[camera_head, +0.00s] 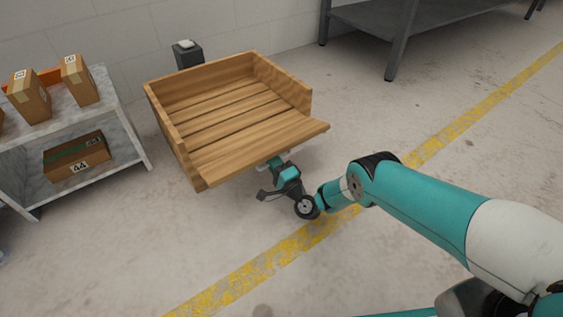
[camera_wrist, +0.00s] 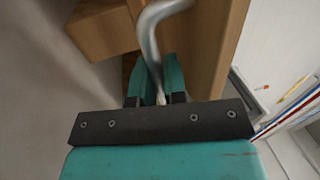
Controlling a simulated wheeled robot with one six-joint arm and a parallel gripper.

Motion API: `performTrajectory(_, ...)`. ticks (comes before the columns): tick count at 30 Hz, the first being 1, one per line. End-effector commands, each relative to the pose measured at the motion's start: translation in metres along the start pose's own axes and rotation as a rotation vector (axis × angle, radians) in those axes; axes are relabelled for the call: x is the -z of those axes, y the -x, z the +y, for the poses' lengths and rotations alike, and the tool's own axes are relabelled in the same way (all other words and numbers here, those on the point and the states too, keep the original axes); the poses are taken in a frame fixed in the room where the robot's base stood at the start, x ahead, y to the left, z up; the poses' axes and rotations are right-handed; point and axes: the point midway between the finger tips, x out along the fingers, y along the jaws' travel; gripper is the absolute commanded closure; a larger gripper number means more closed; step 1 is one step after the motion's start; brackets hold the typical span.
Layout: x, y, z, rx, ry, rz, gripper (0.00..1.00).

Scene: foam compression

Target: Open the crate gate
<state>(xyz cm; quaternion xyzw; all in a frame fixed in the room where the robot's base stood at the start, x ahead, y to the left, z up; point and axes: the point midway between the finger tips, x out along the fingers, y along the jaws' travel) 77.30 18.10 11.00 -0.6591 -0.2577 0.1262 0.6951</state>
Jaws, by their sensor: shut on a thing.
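The wooden crate (camera_head: 174,130) stands left of centre in the head view, with its slatted floor and upright left, back and right walls showing. Its front side is open. The gate (camera_head: 270,148) lies lowered outward at the front, roughly in line with the floor. My gripper (camera_head: 272,162) is at the gate's front edge, partly beneath it. In the wrist view my gripper (camera_wrist: 157,92) is shut on a bent metal handle (camera_wrist: 150,38). The gate's wooden panel (camera_wrist: 212,45) is beside the handle. The handle's lower end is hidden between the fingers.
A grey shelf (camera_head: 128,128) with several cardboard boxes (camera_head: 79,80) stands left of the crate. A dark post (camera_head: 187,56) is behind it. A metal table (camera_head: 385,27) is at the back.

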Motion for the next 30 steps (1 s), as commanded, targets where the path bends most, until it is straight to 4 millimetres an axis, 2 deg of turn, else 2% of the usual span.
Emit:
performTrajectory(12,-0.002,-0.004,-0.004,0.016,-0.005,-0.004,1.0)
performTrajectory(13,-0.002,-0.004,-0.004,0.016,-0.005,-0.004,0.81)
performTrajectory(15,-0.002,-0.004,-0.004,0.015,-0.004,-0.004,0.65)
performTrajectory(25,0.001,0.001,-0.003,0.011,0.0,0.0,0.63)
performTrajectory(30,0.001,0.021,-0.006,0.008,-0.002,0.001,0.63)
